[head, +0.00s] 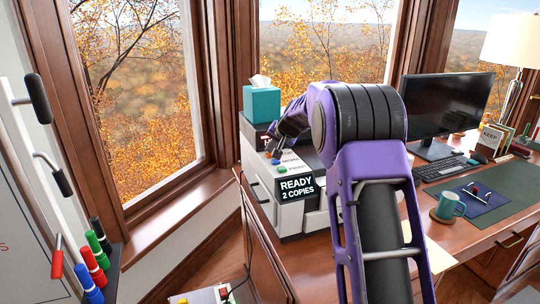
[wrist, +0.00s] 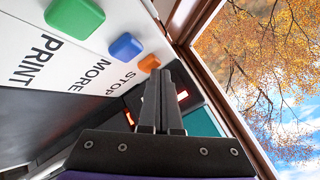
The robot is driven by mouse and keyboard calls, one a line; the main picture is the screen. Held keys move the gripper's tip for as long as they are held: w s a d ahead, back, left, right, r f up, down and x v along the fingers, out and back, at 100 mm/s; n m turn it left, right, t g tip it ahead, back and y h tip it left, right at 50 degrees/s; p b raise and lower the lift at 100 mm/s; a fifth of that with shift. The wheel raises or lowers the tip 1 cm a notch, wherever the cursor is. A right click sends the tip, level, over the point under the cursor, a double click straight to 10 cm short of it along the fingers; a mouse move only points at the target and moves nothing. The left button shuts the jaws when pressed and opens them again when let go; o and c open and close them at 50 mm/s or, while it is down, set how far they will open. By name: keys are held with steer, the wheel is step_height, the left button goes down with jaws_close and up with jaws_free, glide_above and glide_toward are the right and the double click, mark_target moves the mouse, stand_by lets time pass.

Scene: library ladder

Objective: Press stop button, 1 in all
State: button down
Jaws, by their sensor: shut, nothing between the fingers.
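The stop button is an orange knob (wrist: 149,63) beside the word STOP in the wrist view, at the end of a row on the white printer (head: 291,216). The blue MORE button (wrist: 126,46) and green PRINT button (wrist: 75,17) sit in the same row. My gripper (wrist: 166,75) is shut and empty. Its fingertips appear close to the right of the orange button; I cannot tell whether they touch it. In the head view my gripper (head: 272,148) is over the far end of the row, and the orange button is hidden.
The printer's display (head: 297,188) reads READY 2 COPIES. A teal tissue box (head: 262,104) stands behind the buttons. Windows and a marker holder (head: 113,268) are left.

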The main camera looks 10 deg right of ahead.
steer(key=shift+f, duration=0.3)
stand_by(0.4)
steer(key=shift+r+p, duration=0.45)
steer(key=shift+r, duration=0.5)
step_height(320, 180, up, 5)
steer(key=p, duration=0.3)
steer(key=shift+p, duration=0.4)
steer(key=shift+a, duration=0.1)
